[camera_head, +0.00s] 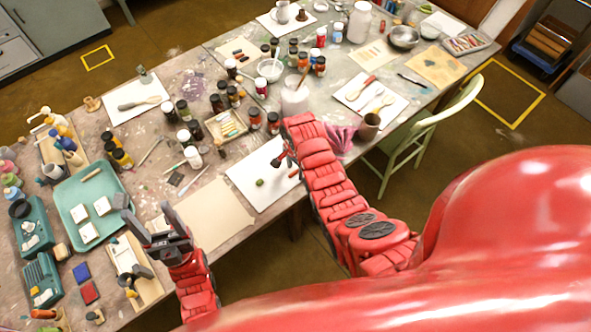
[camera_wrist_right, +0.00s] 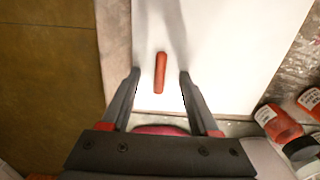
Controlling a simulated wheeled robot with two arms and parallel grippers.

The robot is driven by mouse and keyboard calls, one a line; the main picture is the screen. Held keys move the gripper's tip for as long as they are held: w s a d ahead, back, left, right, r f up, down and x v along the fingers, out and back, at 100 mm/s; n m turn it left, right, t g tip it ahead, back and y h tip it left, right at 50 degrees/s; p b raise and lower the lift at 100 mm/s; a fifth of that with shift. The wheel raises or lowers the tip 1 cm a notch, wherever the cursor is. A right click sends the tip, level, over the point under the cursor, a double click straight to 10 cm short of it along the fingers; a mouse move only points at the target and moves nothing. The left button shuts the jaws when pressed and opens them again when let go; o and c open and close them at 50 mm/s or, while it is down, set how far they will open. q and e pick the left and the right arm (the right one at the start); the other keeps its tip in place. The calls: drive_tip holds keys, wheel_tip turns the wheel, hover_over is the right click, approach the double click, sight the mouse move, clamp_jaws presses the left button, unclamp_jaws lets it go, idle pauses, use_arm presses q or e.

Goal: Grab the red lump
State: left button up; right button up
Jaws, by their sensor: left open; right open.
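The red lump (camera_wrist_right: 160,72) is a short, orange-red stick lying on a white sheet (camera_wrist_right: 225,45) in the right wrist view. It lies between the two finger lines of my right gripper (camera_wrist_right: 159,80), which is open with a gap on both sides. I cannot tell the height of the fingers over it. In the head view my right gripper (camera_head: 284,157) is over the white board, and the red lump (camera_head: 294,174) shows beside my arm. A dark green lump (camera_head: 260,182) lies on the same board. My left gripper (camera_head: 150,226) is open and empty at the table's front left.
Several dark jars and red-labelled bottles stand behind the white board, with a red-labelled jar (camera_wrist_right: 278,122) close to my right gripper. A teal tray (camera_head: 72,222) is at left.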

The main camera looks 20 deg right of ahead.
drive_tip(key=shift+f, duration=0.15)
drive_tip(key=c, duration=1)
drive_tip(key=shift+o, duration=0.2)
clamp_jaws()
